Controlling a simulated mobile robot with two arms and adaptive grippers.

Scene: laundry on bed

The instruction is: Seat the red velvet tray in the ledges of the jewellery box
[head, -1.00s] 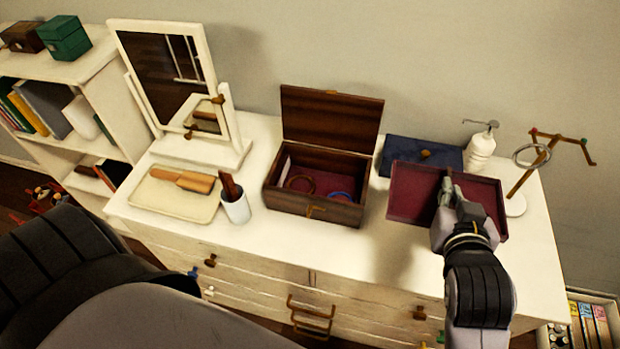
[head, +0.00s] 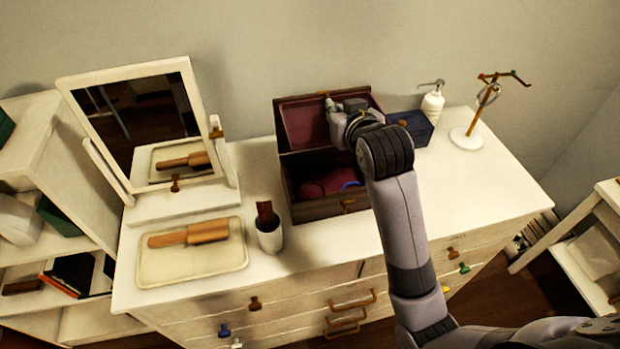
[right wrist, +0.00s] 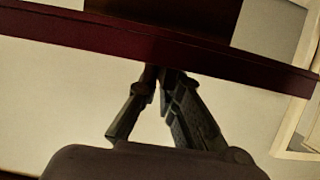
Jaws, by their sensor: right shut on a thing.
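The jewellery box (head: 322,208) stands open on the white dresser, with dark red lining and a blue item and other contents inside. My right gripper (head: 338,106) is shut on the red velvet tray (head: 302,124), which is raised and tilted above the back of the box, in front of the lid. The gripper and wrist hide the tray's right part. In the right wrist view the fingers (right wrist: 158,82) meet the long dark red edge of the tray (right wrist: 110,38). The tray is apart from the ledges as far as I can see. My left gripper is not in view.
A navy box (head: 412,126), a white pump bottle (head: 432,106) and a jewellery stand (head: 466,138) are at the back right. A cup (head: 270,238), a cream tray (head: 190,268) with a brush, and a mirror (head: 135,200) stand left. The dresser's right top is clear.

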